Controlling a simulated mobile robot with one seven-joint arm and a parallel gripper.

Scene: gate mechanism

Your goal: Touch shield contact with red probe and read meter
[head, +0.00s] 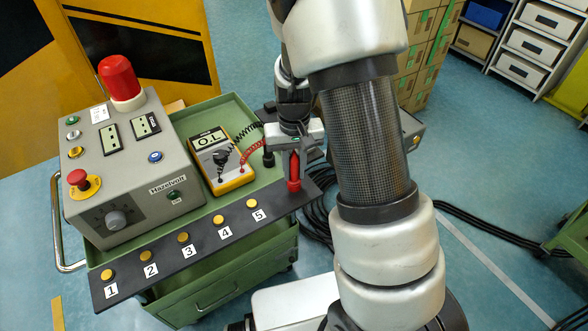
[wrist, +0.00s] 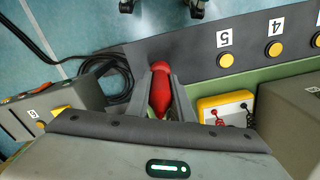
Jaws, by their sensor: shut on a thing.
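My gripper (head: 293,168) is shut on the red probe (head: 293,185), beyond the right end of the row of contacts. The probe also shows between the fingers in the wrist view (wrist: 161,92). Its tip is too small to make out. The black strip (head: 190,252) carries round yellow contacts numbered 1 to 5. Contact 5 (head: 252,203) is nearest the probe, with a gap between; it also shows in the wrist view (wrist: 225,60). No label reading "shield" is legible. The yellow meter (head: 222,165) shows what looks like "OL".
A black probe (head: 268,157) stands beside the meter, with red and black leads near it. A grey control box (head: 135,180) with a red beacon (head: 119,78) stands on the left of the green cart (head: 235,108). Black cables (head: 318,215) lie on the floor at right.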

